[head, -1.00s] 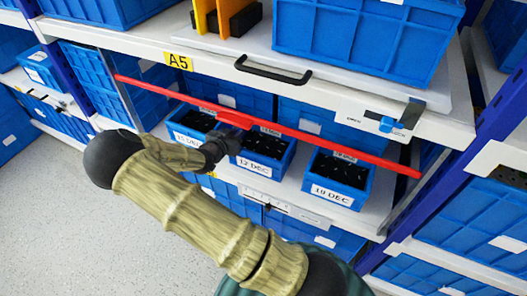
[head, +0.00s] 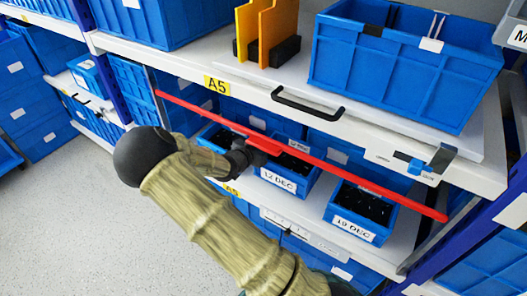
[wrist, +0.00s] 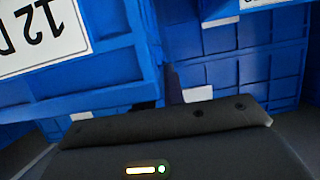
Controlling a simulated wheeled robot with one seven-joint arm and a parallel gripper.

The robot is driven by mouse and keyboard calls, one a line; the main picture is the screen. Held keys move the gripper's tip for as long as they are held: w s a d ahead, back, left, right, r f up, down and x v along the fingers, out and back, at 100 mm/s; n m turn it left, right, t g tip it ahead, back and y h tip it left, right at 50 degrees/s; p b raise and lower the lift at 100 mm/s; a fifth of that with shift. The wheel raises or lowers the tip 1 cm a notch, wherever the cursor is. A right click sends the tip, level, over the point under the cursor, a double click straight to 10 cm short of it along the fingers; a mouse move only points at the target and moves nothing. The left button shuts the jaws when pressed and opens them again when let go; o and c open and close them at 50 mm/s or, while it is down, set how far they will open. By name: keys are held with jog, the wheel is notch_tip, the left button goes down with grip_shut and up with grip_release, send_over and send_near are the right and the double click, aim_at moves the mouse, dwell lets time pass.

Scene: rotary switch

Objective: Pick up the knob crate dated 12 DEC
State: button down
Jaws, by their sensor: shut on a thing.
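The knob crate dated 12 DEC (head: 280,181) is a small blue open crate with dark contents. It stands upright on the shelf below the A5 sign, in the middle of a row. Part of its printed label shows upside down and close in the wrist view (wrist: 38,35). A red bar (head: 350,180) runs across the bay in front of and above the row. My gripper (head: 258,153) is at the bar's middle grip, just above and left of the 12 DEC label, and looks shut on the bar. Its fingertips are hidden in the wrist view.
A crate dated 19 DEC (head: 362,212) stands to the right, with a gap between. Another small blue crate (head: 208,135) stands left, partly hidden by my arm. The shelf above (head: 370,135) carries a black handle, a blue-tabbed latch and a large blue crate (head: 390,62).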

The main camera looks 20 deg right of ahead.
jog(key=s+a+r+p, duration=0.1)
jog(key=s+a+p, duration=0.2)
jog(key=s+a, duration=0.9)
jog(key=a, duration=0.3)
jog(key=shift+a, duration=0.2)
